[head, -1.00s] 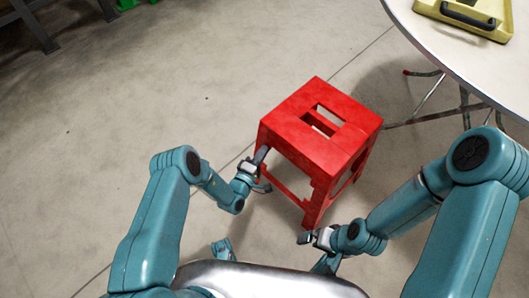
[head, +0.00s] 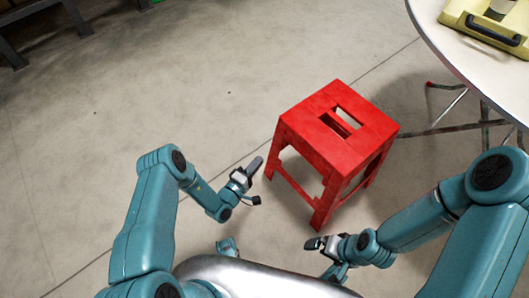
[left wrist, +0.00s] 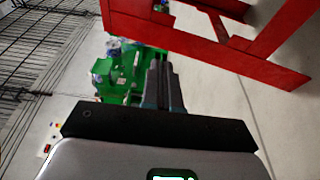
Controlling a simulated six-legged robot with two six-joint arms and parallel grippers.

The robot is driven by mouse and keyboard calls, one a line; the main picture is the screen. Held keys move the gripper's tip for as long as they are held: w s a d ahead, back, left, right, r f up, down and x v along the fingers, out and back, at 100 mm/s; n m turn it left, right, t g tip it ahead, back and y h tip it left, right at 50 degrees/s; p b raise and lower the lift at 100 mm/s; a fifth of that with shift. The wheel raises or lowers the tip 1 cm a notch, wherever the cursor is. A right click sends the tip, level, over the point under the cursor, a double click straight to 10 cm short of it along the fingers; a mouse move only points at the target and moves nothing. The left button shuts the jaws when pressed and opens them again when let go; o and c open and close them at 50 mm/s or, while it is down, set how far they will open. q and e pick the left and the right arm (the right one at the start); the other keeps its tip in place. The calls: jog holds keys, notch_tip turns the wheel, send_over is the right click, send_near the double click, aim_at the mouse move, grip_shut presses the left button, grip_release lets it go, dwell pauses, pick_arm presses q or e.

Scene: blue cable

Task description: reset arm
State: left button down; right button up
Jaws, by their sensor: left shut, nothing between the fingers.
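My left gripper (head: 254,165) is shut and empty, just left of the red stool (head: 338,135) in the head view, with a small gap to the stool's leg in the picture. In the left wrist view its fingers (left wrist: 162,85) lie together with nothing between them, and part of the red stool (left wrist: 215,40) crosses the upper right. My right gripper (head: 314,243) is low, in front of the stool's near leg. It is small and dark there, so I cannot tell whether it is open. No blue cable shows.
A round white table (head: 440,38) with a yellow case (head: 487,28) stands at upper right, its thin metal legs behind the stool. Bare concrete floor (head: 220,75) is open to the left. A green object (left wrist: 125,72) and wire mesh (left wrist: 40,50) show in the left wrist view.

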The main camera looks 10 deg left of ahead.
pick_arm(q)
jog(key=shift+v, duration=1.5)
jog(key=s+d+r+m+g+h, duration=0.2)
jog(key=s+d+m+g+h, duration=0.1)
jog(key=s+d+g+h, duration=0.6)
jog(key=s+d+m+g+y, duration=0.2)
jog(key=s+d+m+g, duration=0.2)
jog(key=s+g, duration=0.55)
jog(key=s+a+m+g+y, duration=0.3)
jog(key=s+a+y, duration=0.2)
jog(key=s, duration=0.3)
jog(key=w+a+r+m+t+y, duration=0.2)
jog(key=w+a+r+t+y, duration=0.1)
jog(key=w+a+t+y, duration=0.15)
notch_tip(320, 180, up, 26)
jog(key=p, duration=2.6)
jog(key=shift+d+t, duration=0.3)
